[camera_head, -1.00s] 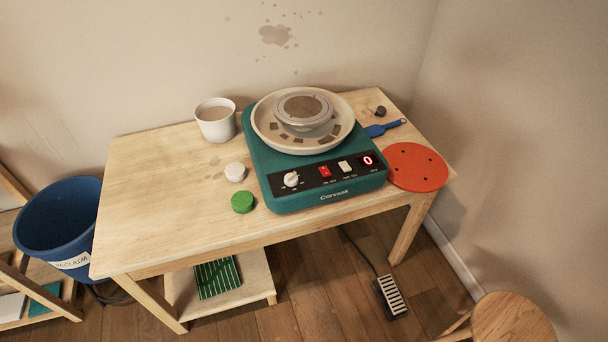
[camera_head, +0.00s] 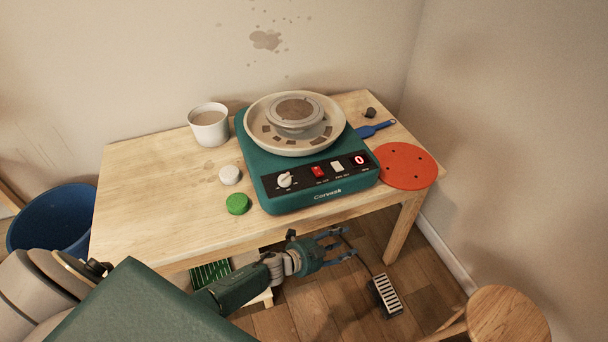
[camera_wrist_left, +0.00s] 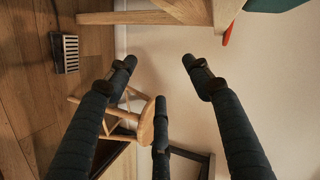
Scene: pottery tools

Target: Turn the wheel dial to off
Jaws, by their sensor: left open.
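The white wheel dial (camera_head: 285,180) is on the left of the black front panel of the teal pottery wheel (camera_head: 321,197), which stands on the wooden table. Its pointer is too small to read. A red switch (camera_head: 318,172), a white switch (camera_head: 337,166) and a display reading 0 (camera_head: 360,160) are to its right. My left gripper (camera_head: 347,246) is open and empty, in front of and below the table's front edge, apart from the dial. In the left wrist view its fingers (camera_wrist_left: 155,70) are spread with nothing between them. My right gripper is not in view.
A green lid (camera_head: 238,204), a white round piece (camera_head: 230,175) and a cup (camera_head: 209,126) stand left of the wheel. A red disc (camera_head: 406,166) lies right. A foot pedal (camera_head: 385,296) and stool (camera_head: 507,315) are on the floor. The table's front edge (camera_head: 200,255) is above my gripper.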

